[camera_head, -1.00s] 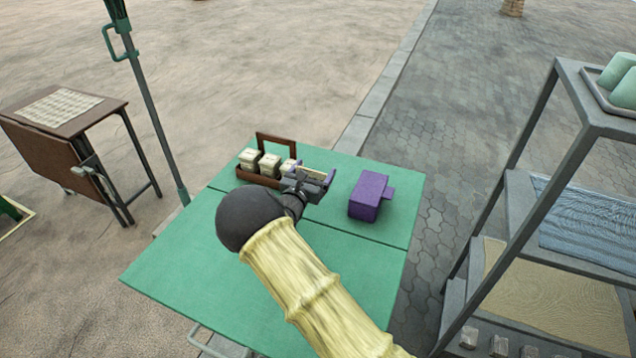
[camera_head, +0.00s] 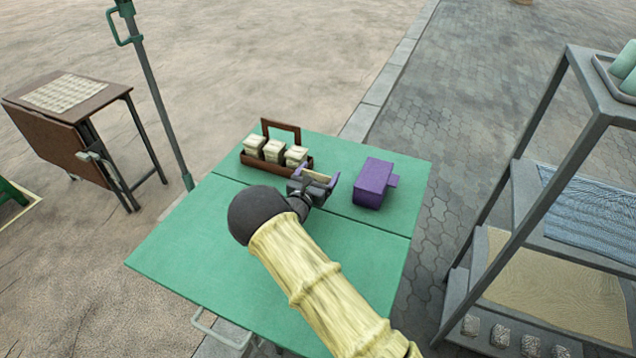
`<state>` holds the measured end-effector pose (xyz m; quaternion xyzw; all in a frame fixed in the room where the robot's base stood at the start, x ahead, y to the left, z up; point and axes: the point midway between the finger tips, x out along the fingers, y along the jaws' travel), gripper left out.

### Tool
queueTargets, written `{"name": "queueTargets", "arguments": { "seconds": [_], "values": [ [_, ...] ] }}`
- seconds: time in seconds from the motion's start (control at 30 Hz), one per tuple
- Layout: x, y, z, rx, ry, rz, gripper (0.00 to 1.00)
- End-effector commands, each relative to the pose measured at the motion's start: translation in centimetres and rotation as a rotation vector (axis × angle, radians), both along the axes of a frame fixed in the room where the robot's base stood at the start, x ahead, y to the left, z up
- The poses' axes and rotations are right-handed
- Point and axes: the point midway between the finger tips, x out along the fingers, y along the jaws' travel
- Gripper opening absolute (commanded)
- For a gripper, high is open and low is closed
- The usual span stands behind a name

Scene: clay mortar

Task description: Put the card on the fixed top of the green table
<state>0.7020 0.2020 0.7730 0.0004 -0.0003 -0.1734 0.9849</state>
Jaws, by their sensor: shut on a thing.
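The green table (camera_head: 215,235) stands in front of me. A seam crosses its top, dividing a far part (camera_head: 385,158) from a larger near part; the picture does not clearly show which part is fixed. My wrist and arm hide part of the card and of the near part. I cannot tell whether the card touches the table.
A brown caddy (camera_head: 286,130) with cream-lidded containers stands on the far part, left of my gripper. A purple box (camera_head: 371,187) stands to the right. A grey shelf (camera_head: 527,190) rises at right. A pole (camera_head: 160,95) and a brown table (camera_head: 48,130) stand at left.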

Motion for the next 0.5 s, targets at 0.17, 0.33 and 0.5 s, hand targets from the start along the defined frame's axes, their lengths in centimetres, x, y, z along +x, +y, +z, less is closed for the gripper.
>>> {"name": "queueTargets", "arguments": {
  "seconds": [0.17, 0.33, 0.5],
  "values": [
    [0.0, 0.0, -1.3, -0.002, 0.002, 0.000, 0.64],
    [0.0, 0.0, -3.6, -0.002, 0.002, 0.000, 0.64],
    [0.0, 0.0, -3.7, -0.001, 0.000, 0.000, 0.64]
  ]
}}
